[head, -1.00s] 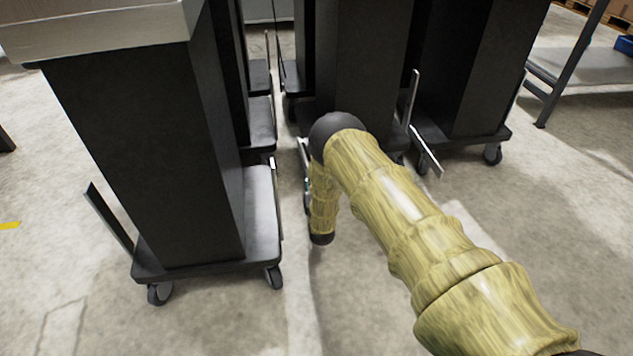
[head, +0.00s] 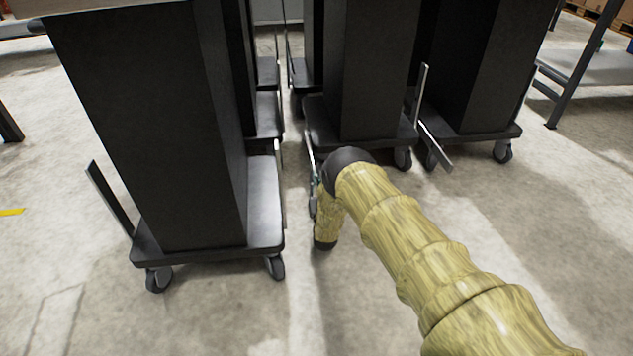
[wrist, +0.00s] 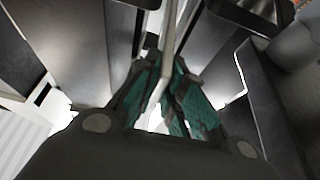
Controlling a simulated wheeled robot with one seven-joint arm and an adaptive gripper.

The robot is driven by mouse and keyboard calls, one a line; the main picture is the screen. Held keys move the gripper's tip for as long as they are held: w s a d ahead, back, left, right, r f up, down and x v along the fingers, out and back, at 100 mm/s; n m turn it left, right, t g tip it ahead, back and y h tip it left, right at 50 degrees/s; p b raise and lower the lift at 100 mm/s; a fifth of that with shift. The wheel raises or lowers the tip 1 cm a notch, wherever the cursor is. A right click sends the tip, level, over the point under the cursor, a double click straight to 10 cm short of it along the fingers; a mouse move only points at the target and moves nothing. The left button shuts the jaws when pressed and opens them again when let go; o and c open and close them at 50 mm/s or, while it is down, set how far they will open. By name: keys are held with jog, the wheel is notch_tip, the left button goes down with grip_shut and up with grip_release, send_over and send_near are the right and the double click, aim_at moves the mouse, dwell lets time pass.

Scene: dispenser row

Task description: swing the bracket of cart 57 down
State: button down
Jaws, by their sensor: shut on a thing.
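The middle black cart (head: 372,75) stands ahead on a wheeled base. No cart number is readable in either view. A thin metal bracket (head: 311,150) runs along the left side of its base, partly hidden by my arm. In the wrist view a pale metal bar (wrist: 170,40) runs between the green finger pads of my gripper (wrist: 163,88), which is shut on it. In the head view my gripper (head: 313,196) is low, left of the middle cart, mostly hidden behind my wrist.
A large black cart (head: 150,130) stands close on the left, with a raised flat bar (head: 110,200) on its outer side. Another cart (head: 480,80) stands right, with a slanted bar (head: 434,150) beside it. Shelving (head: 580,75) is far right. The floor in front is clear.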

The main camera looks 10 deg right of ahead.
jog(key=shift+f, duration=0.15)
jog(key=c, duration=1.5)
grip_release()
jog(key=shift+d+f, duration=0.1)
jog(key=shift+f, duration=0.05)
jog(key=v, duration=1.2)
